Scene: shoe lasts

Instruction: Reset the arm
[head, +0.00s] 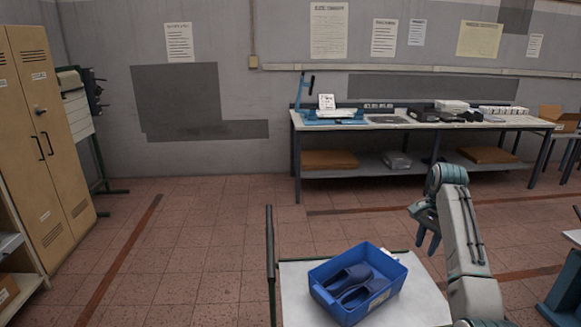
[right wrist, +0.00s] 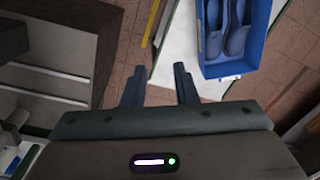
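My right arm reaches up on the right side of the head view, with its right gripper (head: 427,242) hanging fingers-down beyond and to the right of the blue bin. In the right wrist view the two fingers of this gripper (right wrist: 158,84) stand apart with nothing between them. The blue bin (head: 335,310) sits on a white-topped cart (head: 415,305) and holds a pair of dark blue shoe-shaped pieces (head: 356,285). The bin (right wrist: 233,70) also shows at the upper right of the right wrist view, apart from the fingers. My left arm and gripper are out of view.
A long workbench (head: 440,124) stands along the back wall with a blue device (head: 335,117), boxes and dark items on it. Tan lockers (head: 45,140) stand at the left. The tiled floor (head: 190,240) between is clear. Another blue-framed piece of furniture (head: 566,290) shows at the right edge.

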